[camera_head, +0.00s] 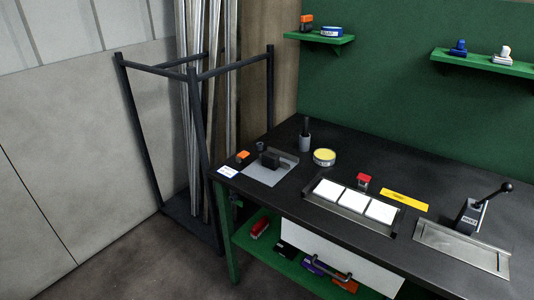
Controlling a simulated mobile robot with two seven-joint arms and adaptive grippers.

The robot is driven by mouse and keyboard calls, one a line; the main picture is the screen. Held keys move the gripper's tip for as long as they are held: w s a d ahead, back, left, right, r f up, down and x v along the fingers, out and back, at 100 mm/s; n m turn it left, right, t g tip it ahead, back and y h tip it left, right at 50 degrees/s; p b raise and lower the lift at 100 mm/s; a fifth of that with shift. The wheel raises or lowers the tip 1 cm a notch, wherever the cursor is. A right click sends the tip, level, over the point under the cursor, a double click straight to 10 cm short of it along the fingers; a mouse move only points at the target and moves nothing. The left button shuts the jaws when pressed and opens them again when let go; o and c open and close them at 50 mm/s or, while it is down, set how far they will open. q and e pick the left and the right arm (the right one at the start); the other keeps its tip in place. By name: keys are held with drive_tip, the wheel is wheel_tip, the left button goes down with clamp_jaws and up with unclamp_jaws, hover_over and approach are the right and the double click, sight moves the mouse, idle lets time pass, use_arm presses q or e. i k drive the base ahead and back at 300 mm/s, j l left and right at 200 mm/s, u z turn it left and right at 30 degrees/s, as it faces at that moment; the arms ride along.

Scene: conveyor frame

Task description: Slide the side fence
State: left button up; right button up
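A low frame with dark side rails (306,190) lies near the front edge of the workbench and holds several white tiles (354,201) in a row. A long metal strip runs along its front. I cannot tell for sure which part is the side fence. A red-topped block (363,181) stands just behind the frame, and a yellow strip (404,199) lies to its right. Neither of my grippers shows in the head view.
The dark workbench (380,162) has a grey plate with a black fixture (269,158) at left, a yellow-topped tin (324,157), a dark cup (304,141), and a lever device (470,215) by a metal plate at right. A rack (200,130) stands left. The bench's back middle is clear.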

sight(271, 161)
drive_tip(key=i+j+z, duration=0.3)
drive_tip(key=i+j, duration=0.15)
drive_tip(key=j, duration=0.2)
drive_tip(key=i+j+z, duration=0.15)
drive_tip(key=j, duration=0.2)
drive_tip(key=i+j+z, duration=0.1)
drive_tip(key=j, duration=0.3)
drive_tip(key=i+j+z, duration=0.15)
drive_tip(key=j, duration=0.25)
drive_tip(key=i, duration=0.1)
